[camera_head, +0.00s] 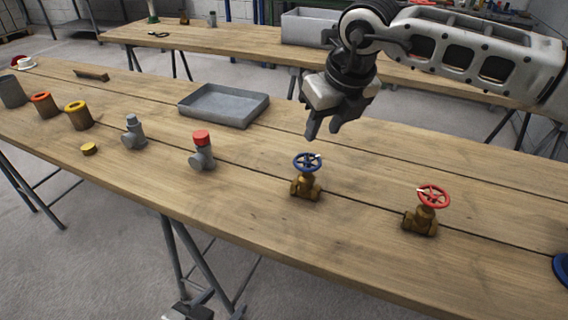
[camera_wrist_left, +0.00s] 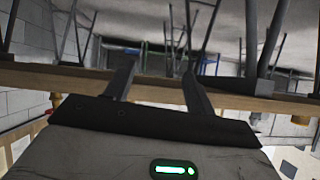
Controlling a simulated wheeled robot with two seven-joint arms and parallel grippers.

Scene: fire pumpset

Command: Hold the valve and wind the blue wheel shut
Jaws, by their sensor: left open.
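The brass valve (camera_head: 306,188) with the blue wheel (camera_head: 307,162) stands upright on the near wooden table, right of its middle. My right gripper (camera_head: 322,134) hangs above the table behind the blue wheel, its fingers apart, empty and not touching the valve. My left gripper (camera_head: 190,308) shows only in part at the bottom edge of the head view, below the table's front edge. In the left wrist view its two fingers (camera_wrist_left: 162,78) are apart with nothing between them, facing a wooden table edge.
A second brass valve with a red wheel (camera_head: 432,196) stands to the right. To the left are a red-capped grey fitting (camera_head: 202,150), a plain grey fitting (camera_head: 134,132) and several cylinders. A grey tray (camera_head: 224,105) lies behind. The wood in front of the blue-wheeled valve is clear.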

